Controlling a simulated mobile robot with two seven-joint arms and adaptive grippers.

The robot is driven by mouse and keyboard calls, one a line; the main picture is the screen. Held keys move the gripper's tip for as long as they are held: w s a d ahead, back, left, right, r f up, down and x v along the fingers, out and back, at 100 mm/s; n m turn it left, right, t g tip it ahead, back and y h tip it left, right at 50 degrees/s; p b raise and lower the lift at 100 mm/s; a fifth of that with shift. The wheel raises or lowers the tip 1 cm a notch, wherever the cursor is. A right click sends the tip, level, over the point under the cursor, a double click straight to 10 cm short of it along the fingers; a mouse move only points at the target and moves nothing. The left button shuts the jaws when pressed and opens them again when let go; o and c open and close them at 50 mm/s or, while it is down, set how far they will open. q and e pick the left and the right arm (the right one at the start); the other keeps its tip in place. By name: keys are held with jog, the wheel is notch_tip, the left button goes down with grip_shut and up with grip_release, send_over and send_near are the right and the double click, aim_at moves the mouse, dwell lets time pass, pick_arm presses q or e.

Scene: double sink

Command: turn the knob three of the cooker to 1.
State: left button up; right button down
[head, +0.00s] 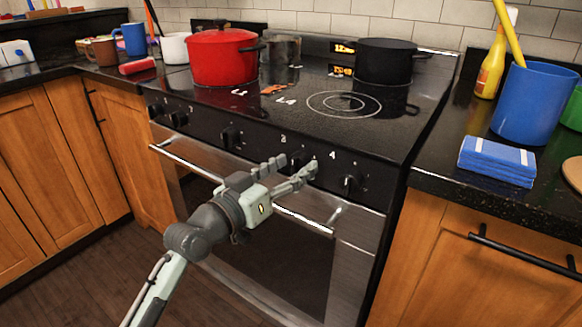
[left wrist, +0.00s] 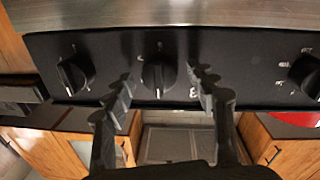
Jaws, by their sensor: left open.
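The cooker (head: 265,222) has a black front panel with a row of dark knobs. The knob beside the printed 3 (head: 297,159) is partly hidden by my left gripper (head: 297,164) in the head view. In the left wrist view this knob (left wrist: 158,75) is near the middle, with a pale mark on it. My left gripper (left wrist: 159,78) is open, with one finger on each side of this knob. I cannot tell whether either finger touches it. My right gripper is in neither view.
The knob by the 4 (head: 352,182) and another knob (head: 230,137) flank it. An oven handle (head: 195,166) runs below the panel. A red pot (head: 222,58) and a black pot (head: 386,62) stand on the cooktop.

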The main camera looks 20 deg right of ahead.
pick_arm(q)
jog(key=c, duration=1.2)
jog(key=shift+o, duration=0.2)
jog(key=shift+m, duration=1.1)
jog(key=m, duration=0.2)
jog(key=shift+r+m, duration=0.1)
jog(key=shift+m, duration=0.2)
jog(key=shift+m+y, duration=0.3)
jog(key=shift+m, duration=0.1)
jog(key=m+p, duration=0.1)
jog(key=m, duration=0.3)
jog(key=shift+p, duration=0.35)
jog(key=shift+m, duration=0.9)
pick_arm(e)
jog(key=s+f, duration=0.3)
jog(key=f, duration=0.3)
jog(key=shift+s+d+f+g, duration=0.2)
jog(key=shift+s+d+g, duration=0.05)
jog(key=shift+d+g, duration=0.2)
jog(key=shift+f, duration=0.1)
